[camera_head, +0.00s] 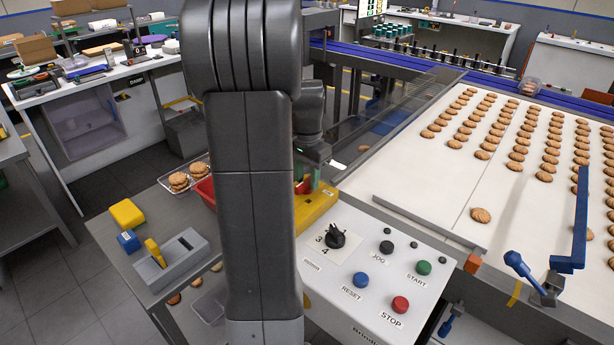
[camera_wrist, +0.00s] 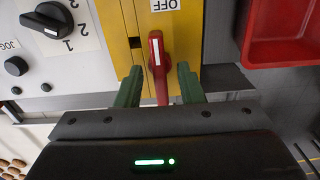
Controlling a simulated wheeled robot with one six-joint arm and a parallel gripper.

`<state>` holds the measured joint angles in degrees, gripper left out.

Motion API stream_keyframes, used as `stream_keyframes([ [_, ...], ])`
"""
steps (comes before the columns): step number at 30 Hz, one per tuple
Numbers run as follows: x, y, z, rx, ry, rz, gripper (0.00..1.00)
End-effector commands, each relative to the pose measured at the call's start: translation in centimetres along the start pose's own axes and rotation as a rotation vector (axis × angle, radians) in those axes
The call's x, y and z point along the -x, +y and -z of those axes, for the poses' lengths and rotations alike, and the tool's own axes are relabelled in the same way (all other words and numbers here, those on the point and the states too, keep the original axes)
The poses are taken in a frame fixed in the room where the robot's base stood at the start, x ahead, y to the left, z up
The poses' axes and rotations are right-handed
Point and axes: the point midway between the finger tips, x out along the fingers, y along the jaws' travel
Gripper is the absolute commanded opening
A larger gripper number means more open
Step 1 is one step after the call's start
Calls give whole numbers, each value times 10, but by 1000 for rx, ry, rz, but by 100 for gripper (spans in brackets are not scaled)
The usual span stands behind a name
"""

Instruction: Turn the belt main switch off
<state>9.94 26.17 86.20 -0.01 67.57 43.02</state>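The belt main switch is a red handle (camera_wrist: 156,62) on a yellow panel (camera_wrist: 184,40) in the wrist view. An OFF label (camera_wrist: 164,5) sits just beyond the handle's far end. My gripper (camera_wrist: 159,86) is open, with one green finger on each side of the handle's near part. Gaps show between both fingers and the handle, and it is not gripped. In the head view the yellow panel (camera_head: 319,207) is at the left end of the control box. My gripper (camera_head: 316,178) and the red handle (camera_head: 303,186) are partly hidden there by my arm.
The control box (camera_head: 340,265) carries a black selector knob (camera_head: 334,239) and several push buttons, including a red STOP button (camera_head: 400,305). A red bin (camera_wrist: 281,35) is beside the yellow panel. The wide belt (camera_head: 440,180) with rows of biscuits lies to the right.

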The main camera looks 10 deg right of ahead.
Motion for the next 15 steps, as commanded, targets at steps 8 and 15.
stream_keyframes([
  [8, 12, 0, 0, 1, 1, 1, 35],
  [15, 64, 0, 1, 0, 4, 4, 35],
])
